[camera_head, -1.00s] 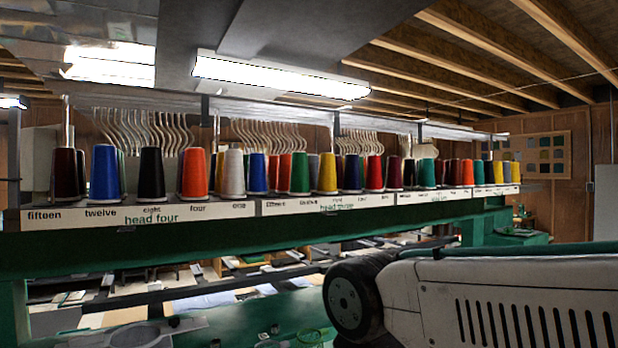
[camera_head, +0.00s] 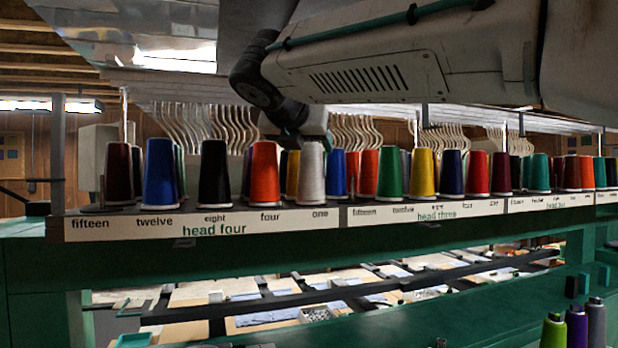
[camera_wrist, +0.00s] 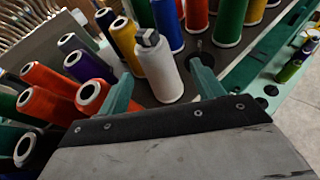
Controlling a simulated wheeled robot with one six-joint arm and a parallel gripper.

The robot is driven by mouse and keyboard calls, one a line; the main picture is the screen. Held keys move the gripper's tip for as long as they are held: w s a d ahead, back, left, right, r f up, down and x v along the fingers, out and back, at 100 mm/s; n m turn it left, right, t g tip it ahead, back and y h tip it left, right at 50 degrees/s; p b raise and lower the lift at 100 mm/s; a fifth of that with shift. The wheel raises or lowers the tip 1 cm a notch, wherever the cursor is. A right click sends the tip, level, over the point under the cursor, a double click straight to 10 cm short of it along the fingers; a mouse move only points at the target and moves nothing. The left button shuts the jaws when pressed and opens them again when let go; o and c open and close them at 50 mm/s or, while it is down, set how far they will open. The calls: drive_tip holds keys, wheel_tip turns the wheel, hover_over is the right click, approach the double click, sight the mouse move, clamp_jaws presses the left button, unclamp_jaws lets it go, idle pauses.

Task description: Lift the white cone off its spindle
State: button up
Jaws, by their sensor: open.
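The white cone (camera_head: 311,173) stands upright on the thread rack above the "one" label of head four, with the orange cone to its left. It also shows in the wrist view (camera_wrist: 160,72), with a grey square-edged piece at its top. My gripper (camera_wrist: 162,74) is open, its two green fingers appearing on either side of the white cone with gaps. I cannot tell whether they are level with it in depth. In the head view my arm reaches over the rack from the upper right, its dark end just above the cone's top. The spindle inside the cone is hidden.
The orange cone (camera_head: 265,171), a yellow cone (camera_head: 292,174) and a blue cone (camera_head: 337,172) stand close around. More cones line the rack ledge (camera_head: 390,212) both ways. Bent metal hooks (camera_head: 352,130) rise behind. Smaller spools (camera_head: 577,327) stand at lower right.

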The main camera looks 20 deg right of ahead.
sight(313, 153)
drive_tip(key=shift+w+r+n, duration=0.3)
drive_tip(key=shift+w+r, duration=0.05)
drive_tip(key=shift+w, duration=0.5)
drive_tip(key=x, duration=0.7)
drive_tip(key=shift+d+r, duration=0.2)
drive_tip(key=shift+d, duration=0.05)
drive_tip(key=c, duration=1.4)
drive_tip(key=shift+r, duration=5.05)
drive_tip(key=shift+c, duration=0.2)
